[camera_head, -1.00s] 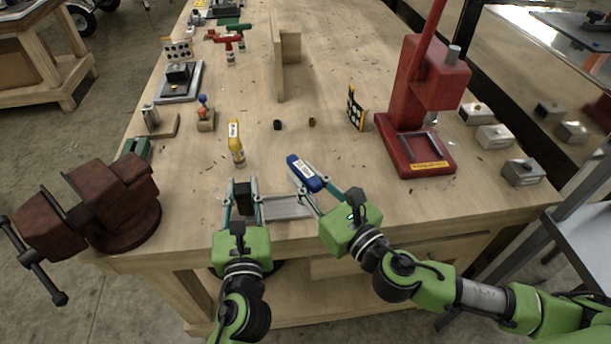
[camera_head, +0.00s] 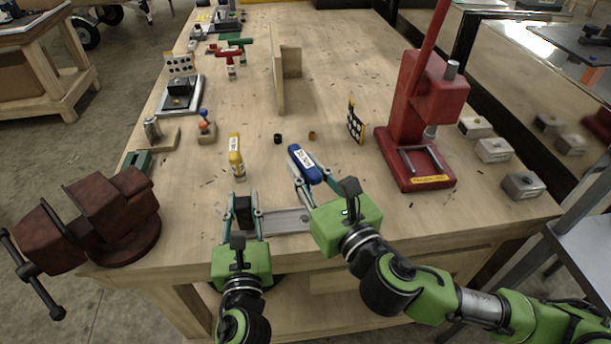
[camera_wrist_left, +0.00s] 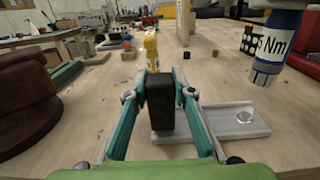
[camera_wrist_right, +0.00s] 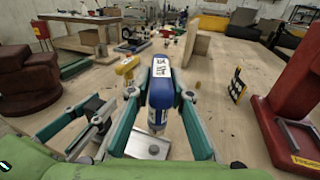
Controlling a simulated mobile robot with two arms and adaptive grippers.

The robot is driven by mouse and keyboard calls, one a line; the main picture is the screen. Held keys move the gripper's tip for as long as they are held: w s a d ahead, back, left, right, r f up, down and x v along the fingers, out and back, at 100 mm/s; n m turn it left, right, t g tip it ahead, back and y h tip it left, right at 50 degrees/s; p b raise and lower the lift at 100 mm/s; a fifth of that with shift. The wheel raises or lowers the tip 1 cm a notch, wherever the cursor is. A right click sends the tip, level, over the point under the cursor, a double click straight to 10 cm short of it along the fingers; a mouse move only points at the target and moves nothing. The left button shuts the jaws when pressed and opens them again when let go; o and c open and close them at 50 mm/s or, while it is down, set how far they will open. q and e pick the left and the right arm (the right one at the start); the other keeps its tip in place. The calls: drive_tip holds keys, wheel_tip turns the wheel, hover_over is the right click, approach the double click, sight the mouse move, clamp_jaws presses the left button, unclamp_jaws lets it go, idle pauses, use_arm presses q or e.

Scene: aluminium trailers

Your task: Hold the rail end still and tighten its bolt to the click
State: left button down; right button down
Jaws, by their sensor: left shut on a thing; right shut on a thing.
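A flat grey rail (camera_head: 285,222) lies near the front edge of the wooden bench. My left gripper (camera_head: 243,206) is shut on a dark upright block at the rail's left end; the block shows clearly in the left wrist view (camera_wrist_left: 159,103). A round silver disc or bolt head (camera_wrist_left: 244,116) sits on the rail's right part. My right gripper (camera_head: 306,180) is shut on a blue driver (camera_head: 303,160) with a white "Nm" label. The driver also shows in the right wrist view (camera_wrist_right: 160,85). Its lower end appears above the bench, apart from the disc in the left wrist view.
A yellow driver (camera_head: 236,158) stands behind the rail. A rusty vise (camera_head: 112,218) is at the left and a red press (camera_head: 418,115) at the right. Two small dark pieces, a dotted card (camera_head: 355,122) and a wooden divider (camera_head: 278,80) stand farther back.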

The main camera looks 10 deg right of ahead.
idle(0.3)
use_arm(q)
drive_tip(key=c, duration=1.6)
unclamp_jaws()
drive_tip(key=shift+c, duration=0.2)
drive_tip(key=s, duration=1.2)
drive_tip(key=shift+s, duration=0.1)
